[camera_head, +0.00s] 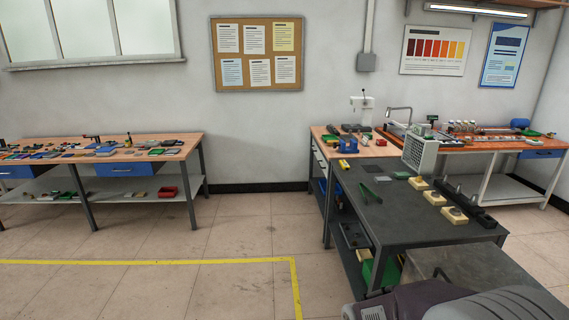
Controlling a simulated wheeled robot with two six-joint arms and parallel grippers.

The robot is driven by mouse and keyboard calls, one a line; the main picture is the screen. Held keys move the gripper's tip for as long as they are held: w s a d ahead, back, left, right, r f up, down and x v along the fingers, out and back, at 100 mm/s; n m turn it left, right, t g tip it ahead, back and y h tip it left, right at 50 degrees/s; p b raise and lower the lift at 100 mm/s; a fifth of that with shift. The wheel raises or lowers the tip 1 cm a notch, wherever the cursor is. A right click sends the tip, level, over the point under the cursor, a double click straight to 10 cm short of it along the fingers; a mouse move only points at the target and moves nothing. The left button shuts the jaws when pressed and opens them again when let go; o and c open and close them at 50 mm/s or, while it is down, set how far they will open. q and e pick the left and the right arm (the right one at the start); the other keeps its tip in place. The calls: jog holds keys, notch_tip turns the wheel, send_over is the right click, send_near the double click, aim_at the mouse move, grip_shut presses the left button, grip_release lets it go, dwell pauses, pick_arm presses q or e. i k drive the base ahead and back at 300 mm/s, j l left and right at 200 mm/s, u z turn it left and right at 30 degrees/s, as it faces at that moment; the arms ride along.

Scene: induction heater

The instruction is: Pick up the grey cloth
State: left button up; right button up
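I cannot pick out a grey cloth for sure. Several small grey items also lie among the clutter on the left wooden workbench (190,138). Neither of my grippers shows in this view.
The dark bench also holds green pliers (370,193), a white vented box (419,153) and several cream blocks, one of them nearest (454,216). An orange-topped bench (480,145) stands behind it. Open floor (240,230) with yellow tape lies between the benches.

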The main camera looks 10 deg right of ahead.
aim_at(379, 180)
jog(key=i+z, duration=0.1)
jog(key=i, duration=1.05)
jog(key=i+j+z, duration=0.1)
jog(key=i, duration=1.05)
jog(key=i+z, duration=0.25)
jog(key=i, duration=0.3)
jog(key=i+j+z, duration=0.2)
jog(key=i, duration=0.4)
jog(key=i+j+z, duration=0.25)
jog(key=i, duration=0.3)
jog(key=l, duration=0.1)
